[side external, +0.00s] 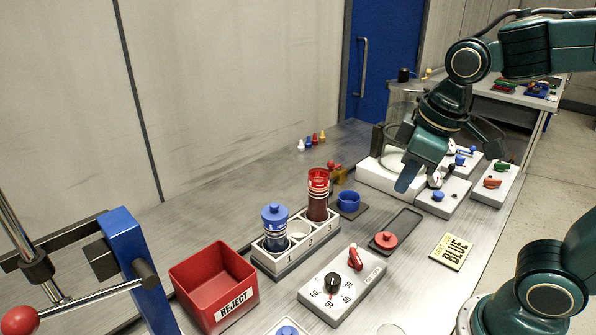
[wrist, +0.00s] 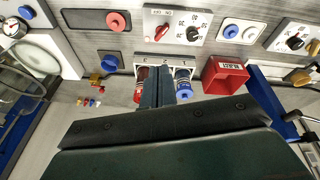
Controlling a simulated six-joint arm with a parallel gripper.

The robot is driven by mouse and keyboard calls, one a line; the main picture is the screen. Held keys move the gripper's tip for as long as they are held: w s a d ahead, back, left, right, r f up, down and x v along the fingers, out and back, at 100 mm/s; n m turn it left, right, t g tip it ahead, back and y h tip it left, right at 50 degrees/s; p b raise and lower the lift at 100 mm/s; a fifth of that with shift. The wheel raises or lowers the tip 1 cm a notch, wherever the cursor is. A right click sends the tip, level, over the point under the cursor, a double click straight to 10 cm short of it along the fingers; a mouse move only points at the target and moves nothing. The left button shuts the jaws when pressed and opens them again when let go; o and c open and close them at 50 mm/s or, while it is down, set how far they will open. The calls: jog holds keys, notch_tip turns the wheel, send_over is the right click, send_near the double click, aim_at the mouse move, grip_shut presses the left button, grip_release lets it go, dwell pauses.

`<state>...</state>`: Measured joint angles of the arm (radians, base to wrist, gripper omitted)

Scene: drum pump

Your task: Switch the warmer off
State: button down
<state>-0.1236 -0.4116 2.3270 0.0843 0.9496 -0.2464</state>
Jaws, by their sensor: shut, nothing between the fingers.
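The warmer's control box (side external: 340,294) is a pale block at the front of the bench, with a black numbered dial (side external: 332,283) and a red rotary switch (side external: 355,257). In the wrist view the box (wrist: 178,14) lies near the top, with the red switch (wrist: 161,32) left of the black dial (wrist: 193,34). My gripper (side external: 403,186) is shut and empty, raised above the bench well behind and right of the box. Its fingers (wrist: 157,72) also show in the wrist view, pointing towards the numbered rack.
A numbered rack (side external: 283,262) holds a blue-capped bottle (side external: 275,225) and a red bottle (side external: 317,197). A red reject bin (side external: 213,283) stands left. A grey tray with a red knob (side external: 385,240) lies right. Several switch boxes (side external: 443,197) sit below my wrist.

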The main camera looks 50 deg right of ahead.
aim_at(355, 260)
jog(key=w+a+f+n+g+h, duration=0.2)
jog(key=w+a+f+n+g, duration=0.2)
jog(key=w+a+f+n, duration=0.3)
jog(key=shift+w+a+f+n+g, duration=0.35)
jog(key=shift+w+a+f, duration=0.4)
jog(key=shift+w+f, duration=1.35)
jog(key=shift+s+f, duration=0.1)
jog(key=shift+f, duration=0.1)
jog(key=x, duration=1)
jog(key=shift+s+d, duration=0.1)
jog(key=shift+s+d+r, duration=0.15)
jog(key=shift+s+d, duration=0.35)
jog(key=shift+d, duration=0.3)
jog(key=shift+s+d, duration=0.6)
jog(key=shift+d, duration=0.25)
